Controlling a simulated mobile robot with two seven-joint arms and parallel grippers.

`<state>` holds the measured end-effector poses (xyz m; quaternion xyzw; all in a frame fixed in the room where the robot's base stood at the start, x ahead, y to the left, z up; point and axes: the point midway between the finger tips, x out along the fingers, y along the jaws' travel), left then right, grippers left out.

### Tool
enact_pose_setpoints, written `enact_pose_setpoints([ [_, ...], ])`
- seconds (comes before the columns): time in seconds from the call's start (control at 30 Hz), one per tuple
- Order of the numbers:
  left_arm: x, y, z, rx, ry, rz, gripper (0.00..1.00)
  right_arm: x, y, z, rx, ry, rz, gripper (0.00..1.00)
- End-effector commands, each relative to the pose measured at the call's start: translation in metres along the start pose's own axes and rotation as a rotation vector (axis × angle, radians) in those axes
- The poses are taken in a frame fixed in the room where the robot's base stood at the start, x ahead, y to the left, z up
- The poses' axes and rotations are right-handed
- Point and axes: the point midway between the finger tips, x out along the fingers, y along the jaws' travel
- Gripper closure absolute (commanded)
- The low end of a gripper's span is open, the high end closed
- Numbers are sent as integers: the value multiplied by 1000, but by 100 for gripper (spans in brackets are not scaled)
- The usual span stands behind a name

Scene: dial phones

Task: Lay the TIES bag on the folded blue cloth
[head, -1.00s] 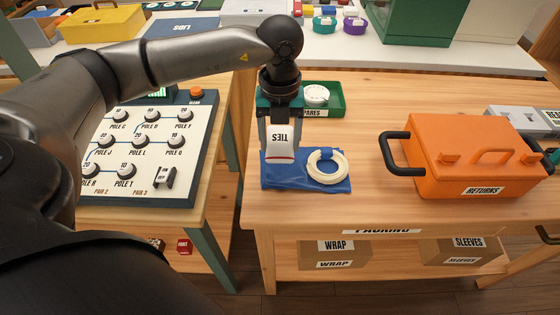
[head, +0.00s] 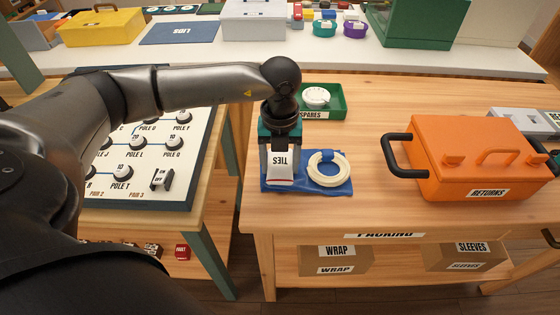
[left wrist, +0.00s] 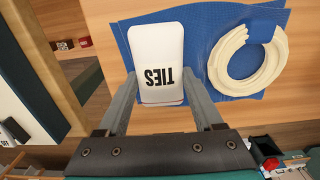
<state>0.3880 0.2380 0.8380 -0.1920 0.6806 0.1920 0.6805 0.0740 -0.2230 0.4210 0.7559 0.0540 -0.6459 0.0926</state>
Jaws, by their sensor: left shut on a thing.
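The TIES bag (head: 282,164) is small and white with black lettering. My left gripper (head: 279,168) is shut on it, a finger on each side. In the left wrist view the bag (left wrist: 157,62) sits between the fingers, over the left part of the blue cloth (left wrist: 200,35). The folded blue cloth (head: 305,189) lies flat on the packing table. I cannot tell whether the bag touches the cloth. A white ring-shaped coil with a blue band (head: 326,170) lies on the cloth, just right of the bag. My right gripper is not in view.
A green SPARES tray (head: 335,108) with a white round thing stands behind the cloth. An orange RETURNS box (head: 470,160) with black handles stands to the right. A dial panel (head: 150,150) is on the left table. Bare wood lies between the cloth and the box.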

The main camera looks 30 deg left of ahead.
Motion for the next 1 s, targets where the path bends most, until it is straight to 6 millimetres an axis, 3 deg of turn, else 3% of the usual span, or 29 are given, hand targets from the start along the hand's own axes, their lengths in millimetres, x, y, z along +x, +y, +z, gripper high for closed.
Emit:
enact_pose_setpoints([
  [0.2, 7, 0, 0, 0, 1, 0, 87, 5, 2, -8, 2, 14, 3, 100],
  [0.23, 7, 0, -1, 1, 2, 0, 28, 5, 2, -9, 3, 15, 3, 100],
  [0.47, 6, 0, 0, 0, 1, 0, 2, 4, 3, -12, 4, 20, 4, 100],
  [0.77, 4, 0, 0, 0, 0, 0, 2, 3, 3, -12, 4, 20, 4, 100],
  [0.87, -4, 0, 0, 0, 0, 0, 2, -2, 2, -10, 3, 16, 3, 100],
  [1.0, -28, 0, 1, 0, -3, -3, 2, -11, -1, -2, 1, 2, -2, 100],
])
